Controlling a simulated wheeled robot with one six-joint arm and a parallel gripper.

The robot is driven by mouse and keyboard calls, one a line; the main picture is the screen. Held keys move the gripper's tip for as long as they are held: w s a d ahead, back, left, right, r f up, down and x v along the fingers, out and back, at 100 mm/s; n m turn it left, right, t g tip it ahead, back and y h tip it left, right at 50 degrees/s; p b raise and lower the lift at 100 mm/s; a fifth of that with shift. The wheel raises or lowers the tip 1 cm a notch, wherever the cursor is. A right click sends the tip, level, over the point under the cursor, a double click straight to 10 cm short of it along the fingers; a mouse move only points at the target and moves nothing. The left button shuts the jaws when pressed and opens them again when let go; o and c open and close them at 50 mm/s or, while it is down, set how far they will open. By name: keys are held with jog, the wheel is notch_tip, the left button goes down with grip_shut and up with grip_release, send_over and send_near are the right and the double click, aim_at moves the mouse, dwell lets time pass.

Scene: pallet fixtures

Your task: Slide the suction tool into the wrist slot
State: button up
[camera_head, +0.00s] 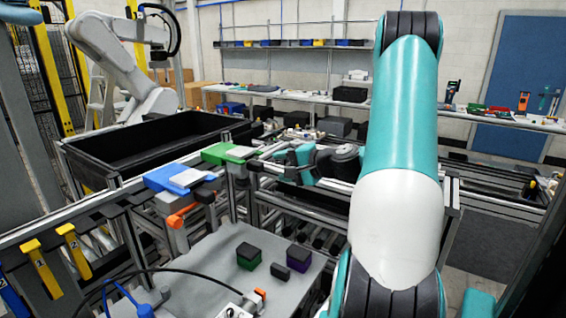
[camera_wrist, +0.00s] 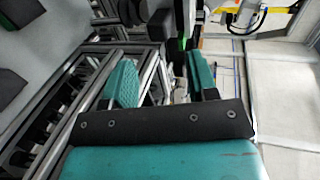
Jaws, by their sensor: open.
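My gripper (camera_head: 283,172) is open at the end of the teal and white arm, left of it in the head view. It is beside the metal rail frame, near a green-topped block (camera_head: 222,152). In the wrist view the two teal fingers of my gripper (camera_wrist: 163,78) are well apart, and I see nothing clamped between them. A dark rail post with a green part (camera_wrist: 182,42) lies beyond the fingertips. I cannot make out for sure which thing is the suction tool, nor the wrist slot. A small white fitting (camera_head: 240,309) with an orange cap and black hose sits at the bottom.
A blue-topped block (camera_head: 168,178) and an orange-handled part (camera_head: 180,218) are on the left of the frame. A large black bin (camera_head: 90,160) stands behind. A grey plate (camera_head: 210,268) bears small dark, green and purple blocks (camera_head: 298,258). Numbered yellow hooks (camera_head: 42,268) hang left.

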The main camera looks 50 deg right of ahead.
jog(key=shift+x, duration=3.75)
grip_shut()
jog(key=shift+s, duration=0.15)
jog(key=b, duration=0.3)
send_near(262, 167)
jog(key=f, duration=0.2)
jog(key=shift+w+f, duration=0.35)
jog(key=shift+w, duration=0.05)
jog(key=shift+r, duration=0.1)
